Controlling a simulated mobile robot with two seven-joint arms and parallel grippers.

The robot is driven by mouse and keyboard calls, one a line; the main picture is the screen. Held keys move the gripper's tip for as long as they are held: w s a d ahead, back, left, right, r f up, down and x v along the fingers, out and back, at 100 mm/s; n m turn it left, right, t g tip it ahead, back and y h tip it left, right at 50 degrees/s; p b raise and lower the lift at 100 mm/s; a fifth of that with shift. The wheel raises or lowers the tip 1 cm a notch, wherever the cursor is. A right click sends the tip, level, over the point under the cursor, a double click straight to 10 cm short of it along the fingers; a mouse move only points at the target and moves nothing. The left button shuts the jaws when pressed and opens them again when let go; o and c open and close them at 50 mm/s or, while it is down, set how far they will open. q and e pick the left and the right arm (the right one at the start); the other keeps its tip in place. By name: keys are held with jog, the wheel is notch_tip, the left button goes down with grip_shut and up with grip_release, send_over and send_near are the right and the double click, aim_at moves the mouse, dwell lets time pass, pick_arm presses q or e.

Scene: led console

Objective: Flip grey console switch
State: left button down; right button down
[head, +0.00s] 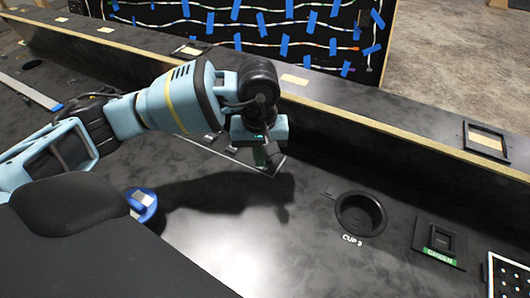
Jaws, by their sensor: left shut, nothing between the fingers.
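My left gripper (268,160) reaches in from the left and points down over the black console (290,240). Its fingers are shut and empty, and a dark shadow lies on the console below. Small dark parts (215,140) show on the console just left of the gripper, partly hidden by my arm. I cannot tell whether the grey switch is among them. Another square dark switch (440,238) with a green label sits at the lower right, well apart from the gripper. My right gripper is not in view.
A round cup recess (361,214) marked CUP 3 lies right of the gripper. A raised ledge with a wooden edge (400,136) runs behind. A panel with blue tape strips (285,30) stands beyond it.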

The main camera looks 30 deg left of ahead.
pick_arm(q)
jog(key=shift+w+b, duration=0.3)
jog(key=shift+w, duration=0.4)
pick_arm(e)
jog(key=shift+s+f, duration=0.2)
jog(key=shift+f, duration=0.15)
pick_arm(q)
jog(key=shift+w, duration=0.4)
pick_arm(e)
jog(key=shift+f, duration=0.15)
pick_arm(q)
jog(key=shift+w, duration=0.1)
